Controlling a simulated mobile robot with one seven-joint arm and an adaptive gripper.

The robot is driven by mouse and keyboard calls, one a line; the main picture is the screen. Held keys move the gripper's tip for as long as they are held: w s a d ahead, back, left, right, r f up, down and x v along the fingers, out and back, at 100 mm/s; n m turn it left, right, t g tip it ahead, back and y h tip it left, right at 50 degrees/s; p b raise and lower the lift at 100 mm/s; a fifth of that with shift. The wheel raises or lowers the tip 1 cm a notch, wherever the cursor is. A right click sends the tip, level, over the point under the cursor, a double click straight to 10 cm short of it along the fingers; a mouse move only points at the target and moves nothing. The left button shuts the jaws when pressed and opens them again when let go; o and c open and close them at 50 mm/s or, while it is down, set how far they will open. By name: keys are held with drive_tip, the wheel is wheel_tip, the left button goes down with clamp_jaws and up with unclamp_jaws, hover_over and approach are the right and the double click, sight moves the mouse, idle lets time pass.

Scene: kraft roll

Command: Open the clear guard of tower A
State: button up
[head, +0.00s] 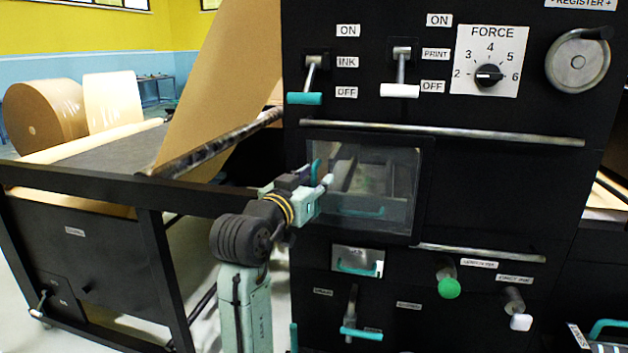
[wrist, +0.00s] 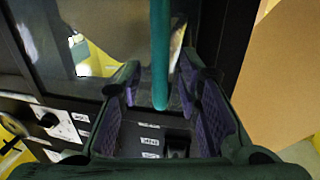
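The clear guard (head: 392,178) is a transparent window in the black tower front in the head view. It looks closed, with dim machine parts behind it. A teal upright handle (head: 316,168) is at its left side, partly hidden by my gripper (head: 322,182). In the wrist view the handle (wrist: 160,55) runs down between the two purple-padded fingers of my gripper (wrist: 160,95). A gap shows on both sides of the handle, so the gripper is open around it. No label naming the tower is legible.
Above the guard are a steel rail (head: 480,134), an ink lever (head: 306,85), a print lever (head: 400,75) and the force dial (head: 489,75). Below are a small teal-handled drawer (head: 357,262) and a green knob (head: 449,287). A black frame (head: 100,190) with brown paper stands left.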

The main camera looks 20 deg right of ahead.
clamp_jaws()
drive_tip(key=shift+r, duration=0.1)
idle(0.6)
